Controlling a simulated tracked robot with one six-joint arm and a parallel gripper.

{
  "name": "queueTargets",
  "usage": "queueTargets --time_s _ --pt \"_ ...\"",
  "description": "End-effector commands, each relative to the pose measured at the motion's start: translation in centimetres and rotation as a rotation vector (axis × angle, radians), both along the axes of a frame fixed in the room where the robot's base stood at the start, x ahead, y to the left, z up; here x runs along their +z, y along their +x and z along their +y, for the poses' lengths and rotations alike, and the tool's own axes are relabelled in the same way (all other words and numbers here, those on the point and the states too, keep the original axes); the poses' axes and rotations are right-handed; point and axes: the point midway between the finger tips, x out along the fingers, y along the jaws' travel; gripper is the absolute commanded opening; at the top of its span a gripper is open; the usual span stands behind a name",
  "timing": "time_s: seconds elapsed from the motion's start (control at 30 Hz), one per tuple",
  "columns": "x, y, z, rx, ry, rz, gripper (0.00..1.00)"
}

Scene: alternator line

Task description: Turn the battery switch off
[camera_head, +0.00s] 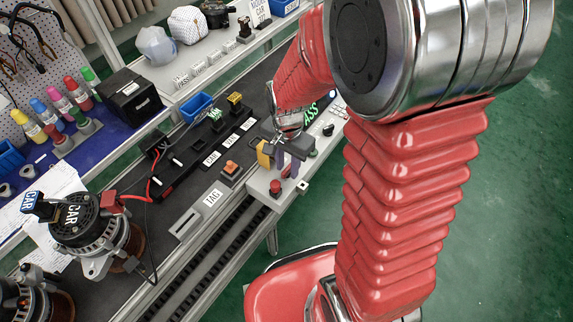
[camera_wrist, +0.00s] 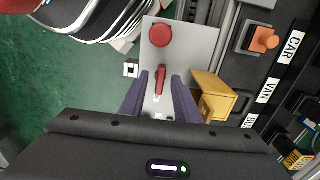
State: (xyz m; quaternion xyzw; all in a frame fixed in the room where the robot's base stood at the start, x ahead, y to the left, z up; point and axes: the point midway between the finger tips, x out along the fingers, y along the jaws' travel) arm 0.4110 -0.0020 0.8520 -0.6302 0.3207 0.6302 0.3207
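A red lever (camera_wrist: 160,80), which looks like the battery switch, stands on a light grey control box (camera_wrist: 195,42). The box also shows in the head view (camera_head: 262,182), where the lever is mostly hidden by my fingers. My gripper (camera_wrist: 160,84) is over the box, with its two purple fingers apart on either side of the lever. I see a narrow gap at each side, so the gripper is open. In the head view my gripper (camera_head: 282,168) is at the bench's front edge. I cannot tell how deep the fingertips reach.
A red mushroom button (camera_wrist: 160,35) is on the same box, just beyond the lever. A yellow block (camera_wrist: 212,95) is close beside my right finger in the wrist view. An orange switch (camera_head: 231,168) is on the bench nearby. An alternator (camera_head: 95,238) stands at left.

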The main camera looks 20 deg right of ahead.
Motion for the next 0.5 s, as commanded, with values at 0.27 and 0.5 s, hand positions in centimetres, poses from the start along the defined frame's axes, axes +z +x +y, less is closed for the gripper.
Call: queueTargets --time_s 0.27,0.5 --pt "0.01 0.00 -0.01 0.000 0.000 0.000 0.22" --pt "0.02 -0.01 -0.03 -0.001 0.000 0.000 0.05"
